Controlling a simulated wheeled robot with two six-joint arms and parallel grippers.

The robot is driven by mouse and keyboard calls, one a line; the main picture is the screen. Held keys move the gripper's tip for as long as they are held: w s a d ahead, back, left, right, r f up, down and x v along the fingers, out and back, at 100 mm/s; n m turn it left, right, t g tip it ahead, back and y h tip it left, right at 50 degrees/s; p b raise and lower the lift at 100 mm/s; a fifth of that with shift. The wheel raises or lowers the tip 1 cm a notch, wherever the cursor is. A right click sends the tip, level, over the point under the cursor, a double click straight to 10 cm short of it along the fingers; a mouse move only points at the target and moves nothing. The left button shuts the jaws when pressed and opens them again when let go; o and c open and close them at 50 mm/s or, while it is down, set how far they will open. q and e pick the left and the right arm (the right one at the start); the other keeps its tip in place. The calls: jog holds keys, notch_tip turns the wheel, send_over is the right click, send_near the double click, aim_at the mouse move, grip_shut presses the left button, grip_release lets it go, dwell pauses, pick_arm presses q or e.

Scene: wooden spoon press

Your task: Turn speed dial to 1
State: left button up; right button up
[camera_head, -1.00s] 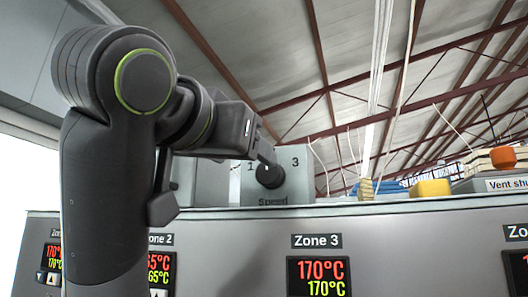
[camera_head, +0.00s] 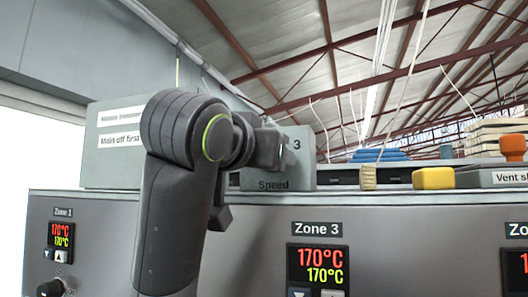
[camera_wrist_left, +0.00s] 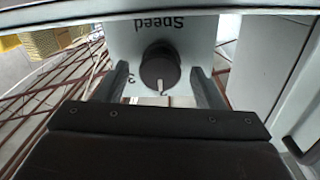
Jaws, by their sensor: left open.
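The speed dial (camera_wrist_left: 160,67) is a round black knob on a grey box (camera_head: 303,172) marked "Speed". In the left wrist view, which shows the label upside down, the dial's white pointer is at the bottom, by a partly hidden numeral that looks like 2; a 3 shows to its left. In the head view the dial and the 1 are hidden behind my left gripper (camera_head: 272,152). In the wrist view my left gripper's fingers (camera_wrist_left: 160,75) are open, one on each side of the dial in the picture, with gaps showing. My right gripper is out of view.
The box stands on a grey machine panel (camera_head: 250,240) with temperature displays, including Zone 3 (camera_head: 318,265). A larger box labelled "Main off first" (camera_head: 115,165) stands to the left. A yellow block (camera_head: 433,178) and an orange knob (camera_head: 513,147) are to the right.

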pick_arm(q)
jog(key=shift+c, duration=0.2)
jog(key=shift+w, duration=0.1)
jog(key=c, duration=0.9)
jog(key=shift+c, duration=0.2)
jog(key=shift+n, duration=0.3)
jog(key=shift+n+t+b, duration=0.3)
jog(key=shift+n+b, duration=2.6)
jog(key=shift+n, duration=2.9)
